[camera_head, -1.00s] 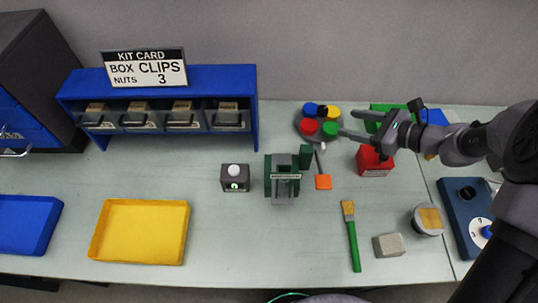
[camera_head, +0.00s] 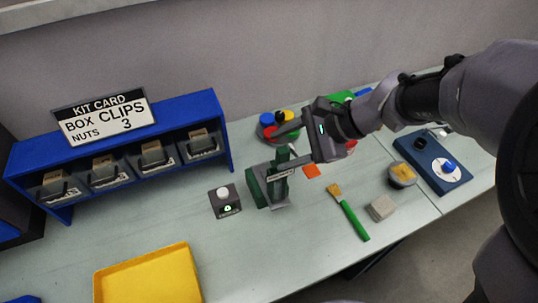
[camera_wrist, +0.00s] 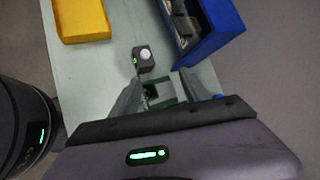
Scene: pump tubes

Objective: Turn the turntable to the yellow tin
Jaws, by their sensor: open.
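The turntable (camera_head: 259,133) is a grey disc at the back of the table, right of the blue shelf. A blue tin (camera_head: 266,119) and the yellow tin (camera_head: 289,115) show on its far side, with a black piece (camera_head: 280,115) between them. A red tin (camera_head: 270,131) shows in part on the near side.
The green fixture (camera_head: 258,187) stands just in front of my gripper, with a button box (camera_head: 226,202) to its left. The blue shelf (camera_head: 218,112) is at the left. A brush (camera_head: 352,217), a grey block (camera_head: 381,208) and a round container (camera_head: 402,175) lie at the right. The front middle is clear.

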